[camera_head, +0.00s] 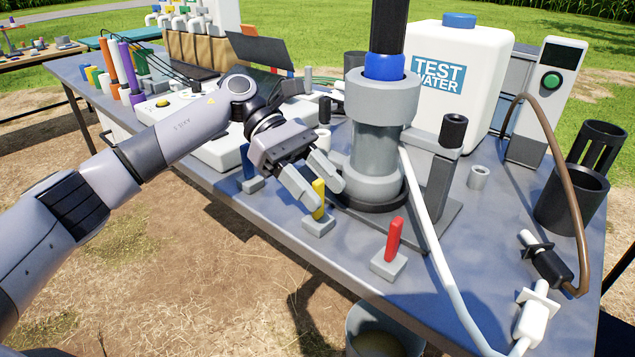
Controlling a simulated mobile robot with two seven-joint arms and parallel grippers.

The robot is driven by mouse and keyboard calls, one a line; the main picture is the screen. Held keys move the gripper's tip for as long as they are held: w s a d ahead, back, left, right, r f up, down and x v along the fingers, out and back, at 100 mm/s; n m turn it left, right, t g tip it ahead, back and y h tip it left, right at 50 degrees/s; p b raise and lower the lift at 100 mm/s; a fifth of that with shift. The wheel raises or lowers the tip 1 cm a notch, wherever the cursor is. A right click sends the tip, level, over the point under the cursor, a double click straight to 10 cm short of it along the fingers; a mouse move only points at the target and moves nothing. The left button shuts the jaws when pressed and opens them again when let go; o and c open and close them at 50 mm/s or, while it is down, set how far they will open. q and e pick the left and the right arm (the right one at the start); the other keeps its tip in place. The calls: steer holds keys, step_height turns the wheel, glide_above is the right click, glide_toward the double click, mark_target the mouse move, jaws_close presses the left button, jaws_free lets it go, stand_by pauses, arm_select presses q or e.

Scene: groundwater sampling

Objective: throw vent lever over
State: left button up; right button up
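Three upright levers stand in grey base blocks along the front edge of the table: a blue lever (246,160), a yellow lever (319,187) and a red lever (394,239). No readable label shows which is the vent lever. My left gripper (320,193) reaches down at the yellow lever, with its two fingers apart and the lever's upper part between or just in front of them. I cannot tell whether a finger touches it. The yellow lever looks nearly upright; the red one leans slightly. My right gripper is not in view.
A grey cylindrical wellhead (378,140) stands close right of my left gripper. A white hose (435,250) runs down past the red lever. A white TEST WATER container (455,110) and a meter with a green button (545,100) stand behind. A bucket (383,330) is below the front edge.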

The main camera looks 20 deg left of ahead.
arm_select(q)
steer(key=v, duration=0.7)
stand_by(0.6)
